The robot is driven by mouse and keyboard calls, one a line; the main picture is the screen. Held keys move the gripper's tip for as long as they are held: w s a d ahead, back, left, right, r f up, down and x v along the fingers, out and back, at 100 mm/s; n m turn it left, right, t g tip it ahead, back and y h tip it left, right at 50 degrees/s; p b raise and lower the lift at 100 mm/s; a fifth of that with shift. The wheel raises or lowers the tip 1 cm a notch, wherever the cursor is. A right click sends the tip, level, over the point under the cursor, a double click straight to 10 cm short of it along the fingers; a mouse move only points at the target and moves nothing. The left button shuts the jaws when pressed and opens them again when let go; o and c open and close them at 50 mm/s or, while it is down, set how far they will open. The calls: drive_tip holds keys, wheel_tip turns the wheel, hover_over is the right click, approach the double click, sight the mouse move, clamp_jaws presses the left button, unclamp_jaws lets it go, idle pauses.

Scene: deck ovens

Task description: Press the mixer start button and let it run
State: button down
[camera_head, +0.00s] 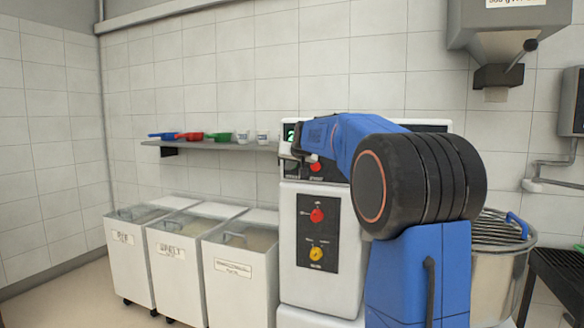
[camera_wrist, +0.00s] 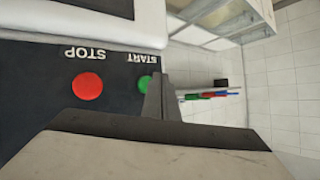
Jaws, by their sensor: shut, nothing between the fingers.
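The mixer (camera_head: 296,250) is a white machine with a dark upper control panel, partly hidden behind my blue arm. In the wrist view the green START button (camera_wrist: 145,83) is partly covered by my gripper (camera_wrist: 162,88). The red STOP button (camera_wrist: 87,86) is beside it and uncovered; a red button (camera_head: 316,166) also shows on the upper panel in the head view. My gripper is shut and empty, its tips at the START button's edge. I cannot tell whether they touch or press it. The steel bowl (camera_head: 515,262) with a wire guard is partly hidden behind my arm.
A lower panel has a red knob (camera_head: 317,215) and a yellow knob (camera_head: 316,254). Several white bins (camera_head: 130,265) stand left of the mixer. A wall shelf (camera_head: 215,147) holds coloured scoops and cups. A hopper (camera_head: 510,25) hangs at upper right.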

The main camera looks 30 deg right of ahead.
drive_tip(key=shift+s+a, duration=0.75)
drive_tip(key=shift+a, duration=0.2)
drive_tip(key=shift+s+a, duration=0.7)
drive_tip(key=shift+a, duration=0.2)
drive_tip(key=s+a+f+n+g+y, duration=0.1)
drive_tip(key=s+a+f, duration=0.35)
drive_tip(key=s, duration=0.35)
drive_tip(key=s+a+f+n+g, duration=0.1)
drive_tip(key=s+a+f, duration=0.2)
drive_tip(key=s+a, duration=0.35)
drive_tip(key=s+a+f+n+g+y, duration=0.1)
drive_tip(key=s+a+f, duration=0.25)
drive_tip(key=s, duration=0.55)
drive_tip(key=s+a+f+n+g, duration=0.1)
drive_tip(key=s+a+f+g, duration=0.1)
drive_tip(key=s+f, duration=0.8)
drive_tip(key=s+a+f+n+g+y, duration=0.1)
drive_tip(key=s+a+f, duration=0.3)
drive_tip(key=s+f, duration=0.6)
drive_tip(key=s+g, duration=0.1)
drive_tip(key=s, duration=0.6)
drive_tip(key=shift+a+f+n, duration=0.15)
drive_tip(key=shift+a+n, duration=0.15)
